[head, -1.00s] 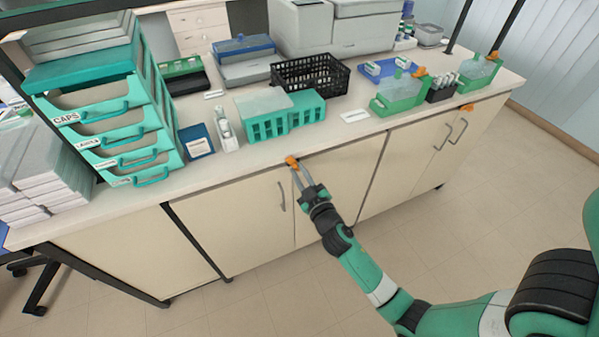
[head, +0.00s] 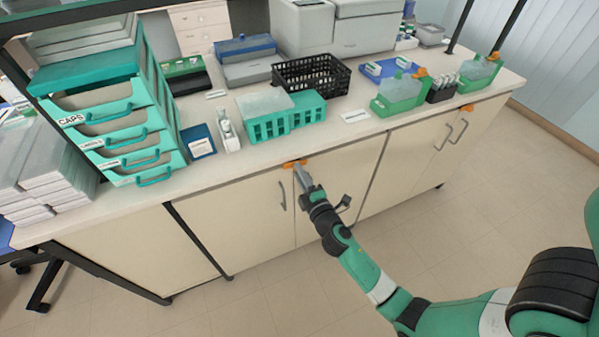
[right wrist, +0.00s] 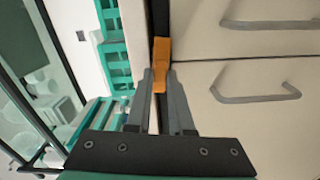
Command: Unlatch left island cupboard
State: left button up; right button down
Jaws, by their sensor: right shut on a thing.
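The left island cupboard has a pale left door (head: 245,210) with a grey bar handle (head: 283,195) and a pale right door (head: 345,170). An orange latch (head: 289,165) sits at the top of the seam between them, just under the counter edge, and lies roughly level. My right gripper (head: 301,170) is shut on this latch. In the right wrist view the latch (right wrist: 161,52) stands between the tips of my right gripper (right wrist: 160,85), with its far end showing beyond them. Both doors look closed. My left gripper is not in view.
Teal racks (head: 270,122), a black basket (head: 313,75) and teal drawers (head: 125,140) stand on the counter above. Another orange latch (head: 467,107) is on the right cupboard, which has two handles. The floor (head: 450,260) in front is clear.

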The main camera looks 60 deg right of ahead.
jog(key=shift+n, duration=0.9)
jog(key=c, duration=0.8)
grip_release()
jog(key=v, duration=1.1)
jog(key=shift+s+a+b, duration=0.2)
jog(key=shift+a+b, duration=0.05)
jog(key=shift+b, duration=0.05)
